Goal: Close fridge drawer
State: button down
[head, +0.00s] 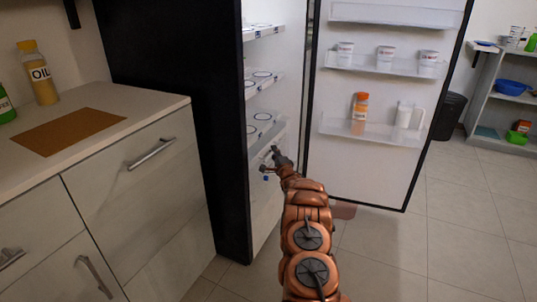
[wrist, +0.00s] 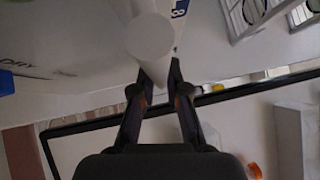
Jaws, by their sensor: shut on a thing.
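The open fridge (head: 228,130) stands in the middle of the head view, its door (head: 375,175) swung wide to the right. The fridge drawer (head: 262,200) is low inside, partly hidden by my arm; how far out it stands is hard to tell. My gripper (head: 273,155) is at the drawer's upper front. In the wrist view, my gripper (wrist: 158,78) has its fingertips close together on a white part (wrist: 152,62) with a rounded end. I cannot tell whether this is the drawer's handle or edge.
Cups and an orange-capped bottle (head: 360,112) stand on the door shelves. A counter (head: 160,108) with an oil bottle (head: 42,80) is at left. A shelf unit (head: 500,95) and a dark bin (head: 448,115) are at right. The floor right of my arm is clear.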

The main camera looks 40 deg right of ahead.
jog(key=shift+w+a+r, duration=0.2)
jog(key=shift+w+a, duration=0.05)
jog(key=shift+w, duration=0.2)
jog(key=shift+w+a, duration=0.1)
jog(key=c, duration=1.5)
grip_release()
jog(key=shift+a, duration=0.1)
jog(key=shift+c, duration=0.2)
jog(key=o, duration=0.3)
jog(key=shift+f, duration=0.1)
jog(key=shift+o, duration=0.3)
jog(key=shift+d, duration=0.2)
jog(key=shift+s+f, duration=0.1)
jog(key=shift+s, duration=0.4)
jog(key=v, duration=1.1)
jog(key=shift+a, duration=0.2)
